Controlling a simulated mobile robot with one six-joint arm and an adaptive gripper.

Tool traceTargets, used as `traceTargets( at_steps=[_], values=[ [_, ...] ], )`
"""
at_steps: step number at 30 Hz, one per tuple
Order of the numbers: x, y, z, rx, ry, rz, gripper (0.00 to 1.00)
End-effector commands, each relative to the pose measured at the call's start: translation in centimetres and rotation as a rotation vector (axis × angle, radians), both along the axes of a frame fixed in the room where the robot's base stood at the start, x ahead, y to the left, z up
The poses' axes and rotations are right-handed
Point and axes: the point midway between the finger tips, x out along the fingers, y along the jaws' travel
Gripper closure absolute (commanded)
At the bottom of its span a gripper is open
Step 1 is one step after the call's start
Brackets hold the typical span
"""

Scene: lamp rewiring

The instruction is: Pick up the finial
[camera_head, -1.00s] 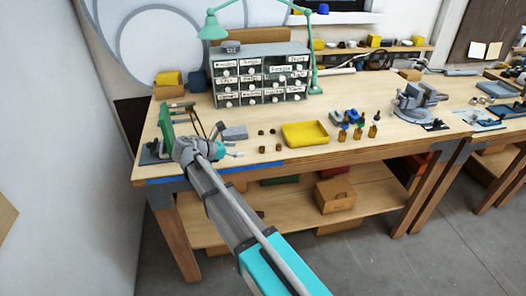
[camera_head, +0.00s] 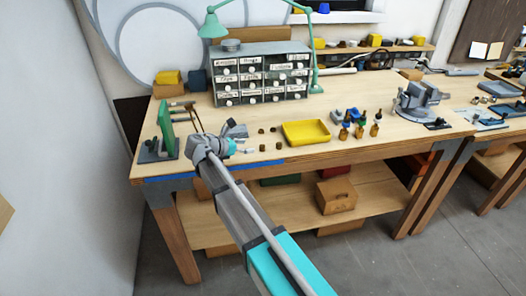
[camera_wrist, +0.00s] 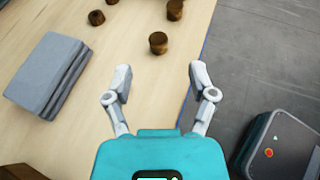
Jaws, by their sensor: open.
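Several small dark brown turned pieces lie on the wooden workbench (camera_head: 370,106); I cannot tell which is the finial. In the wrist view, the nearest piece (camera_wrist: 158,43) is upright just beyond my fingertips and centred between them. Another piece (camera_wrist: 175,10) is farther off to its right, and another (camera_wrist: 96,17) is to its left. The head view shows these pieces too, one of them (camera_head: 279,146) near the front edge. My gripper (camera_wrist: 160,74) is open and empty, its two fingers spread and pointing at the nearest piece, touching nothing.
A grey block (camera_wrist: 48,72) lies left of my gripper. A yellow tray (camera_head: 306,133) and several small bottles (camera_head: 359,130) stand to the right. A labelled drawer cabinet (camera_head: 260,78) stands behind, and a green panel (camera_head: 165,128) at left. The bench's front edge is close by.

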Motion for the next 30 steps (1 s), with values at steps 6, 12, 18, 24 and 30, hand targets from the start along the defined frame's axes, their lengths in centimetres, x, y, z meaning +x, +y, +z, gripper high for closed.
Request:
traceTargets(
  at_steps=[6,12,18,24,30],
  values=[
    [1.5,-1.9,-1.2,0.0,0.0,-0.001,0.27],
    [1.9,-2.4,-1.3,-0.001,0.001,0.0,0.27],
    [1.9,-2.4,-1.2,0.0,0.0,0.0,0.27],
    [2.3,-2.8,-1.6,0.0,0.001,-0.002,0.27],
    [3.6,-4.1,-2.6,0.0,0.0,-0.002,0.27]
  ],
)
